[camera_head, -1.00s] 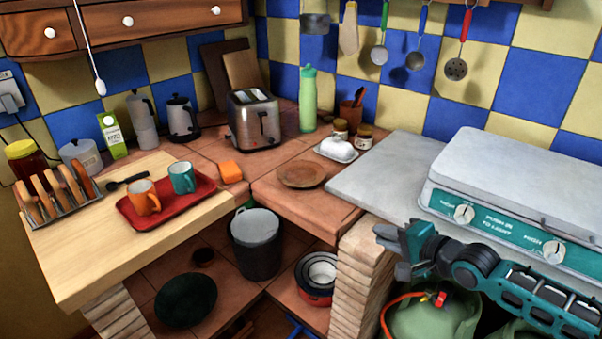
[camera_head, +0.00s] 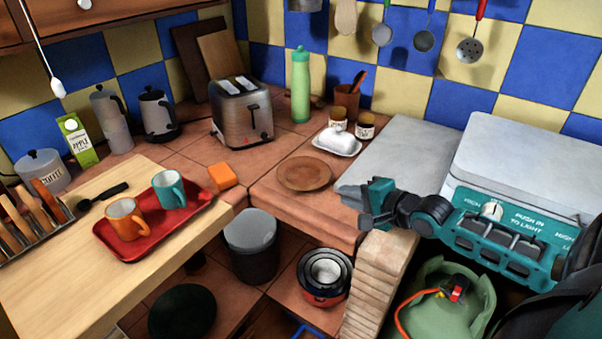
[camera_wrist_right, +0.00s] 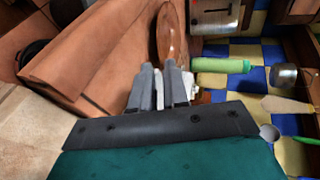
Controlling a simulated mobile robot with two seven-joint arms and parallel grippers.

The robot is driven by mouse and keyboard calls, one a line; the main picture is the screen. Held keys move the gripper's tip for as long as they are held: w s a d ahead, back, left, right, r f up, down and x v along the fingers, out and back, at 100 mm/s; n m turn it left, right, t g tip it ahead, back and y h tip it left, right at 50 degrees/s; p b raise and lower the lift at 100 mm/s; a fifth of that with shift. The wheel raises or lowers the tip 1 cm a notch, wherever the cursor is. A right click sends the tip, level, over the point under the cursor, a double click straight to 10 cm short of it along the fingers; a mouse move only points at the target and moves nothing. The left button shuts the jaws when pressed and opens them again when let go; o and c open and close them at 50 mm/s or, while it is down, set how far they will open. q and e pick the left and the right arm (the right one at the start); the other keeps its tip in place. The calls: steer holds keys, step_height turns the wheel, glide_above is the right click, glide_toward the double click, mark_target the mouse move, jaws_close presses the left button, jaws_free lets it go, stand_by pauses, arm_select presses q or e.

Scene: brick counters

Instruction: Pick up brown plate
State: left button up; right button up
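The brown plate (camera_head: 304,174) is round and lies flat on the tiled counter, right of the orange sponge. It also shows in the right wrist view (camera_wrist_right: 171,35), seen nearly edge-on beyond the fingertips. My right gripper (camera_head: 354,205) is to the right of the plate, near the counter's front edge, and apart from it. In the right wrist view, the grey fingers (camera_wrist_right: 160,72) stand a little apart with nothing held between them. My left gripper is in neither view now.
The grey stove (camera_head: 530,165) is at right. The counter around the plate is clear.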

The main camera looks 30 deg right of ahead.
mark_target(315, 188)
steer(key=shift+b+x, duration=0.45)
steer(key=shift+x, duration=4.9)
steer(key=shift+f, duration=0.1)
jaws_close()
steer(key=shift+s, duration=0.1)
